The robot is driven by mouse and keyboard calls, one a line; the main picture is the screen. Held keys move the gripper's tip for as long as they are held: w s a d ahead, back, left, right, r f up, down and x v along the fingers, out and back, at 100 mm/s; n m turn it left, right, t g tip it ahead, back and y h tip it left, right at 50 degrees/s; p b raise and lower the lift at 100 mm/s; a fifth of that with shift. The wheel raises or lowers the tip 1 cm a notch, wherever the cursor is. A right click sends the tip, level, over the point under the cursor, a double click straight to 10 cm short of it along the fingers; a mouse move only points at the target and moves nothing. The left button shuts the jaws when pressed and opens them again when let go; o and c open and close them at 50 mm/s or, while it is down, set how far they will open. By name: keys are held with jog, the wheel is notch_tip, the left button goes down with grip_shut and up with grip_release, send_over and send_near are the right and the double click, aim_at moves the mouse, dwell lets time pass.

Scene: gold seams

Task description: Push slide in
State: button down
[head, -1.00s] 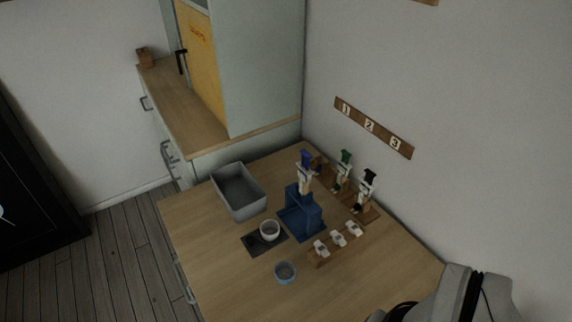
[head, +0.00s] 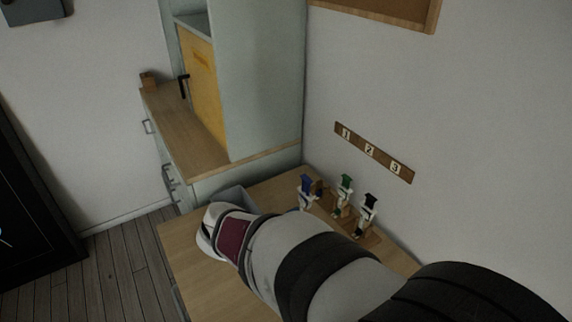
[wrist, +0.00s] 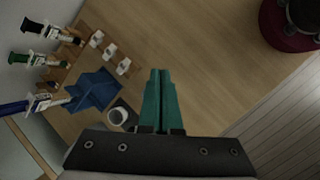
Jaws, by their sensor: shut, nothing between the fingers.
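My gripper (wrist: 158,73) shows in the wrist view with its two teal fingers together, empty, above the wooden table (wrist: 190,40). A blue block-like fixture (wrist: 92,90) stands to its left in the wrist view, apart from the fingers. Which part is the slide I cannot tell. Upright syringe-like tools with blue (head: 306,181), green (head: 345,181) and black (head: 370,201) tops stand on a wooden rack along the wall. In the head view my arm covers most of the table, and the gripper is hidden.
A white cup (wrist: 118,115) sits on a dark mat left of the fingers. Three white pieces stand in a row on a wooden holder (wrist: 85,59). A grey bin (head: 237,195) is partly hidden behind my arm. A cabinet with a yellow panel (head: 203,82) stands behind. Bare table lies above the fingertips.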

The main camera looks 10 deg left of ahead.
jog(key=s+a+f+n+t+y, duration=0.1)
jog(key=a+f+n+t, duration=0.25)
jog(key=a+n, duration=0.55)
jog(key=a+f+n+t+y, duration=0.1)
jog(key=a+f+n+t, duration=0.35)
jog(key=a, duration=0.75)
jog(key=w+d+f, duration=0.1)
jog(key=w+f, duration=0.1)
jog(key=w+d+f+n+g, duration=0.1)
jog(key=w+f, duration=0.1)
jog(key=f, duration=0.1)
jog(key=w+f+n+g, duration=0.1)
jog(key=w+f, duration=0.1)
jog(key=shift+d+f+h, duration=0.25)
jog(key=shift+d+h, duration=0.05)
jog(key=shift+d, duration=0.1)
jog(key=w, duration=0.1)
jog(key=w+d, duration=0.1)
jog(key=shift+w+f, duration=0.1)
jog(key=shift+w, duration=0.2)
jog(key=shift+w+d, duration=0.3)
jog(key=shift+w, duration=0.4)
jog(key=w+d, duration=0.8)
jog(key=shift+w, duration=0.1)
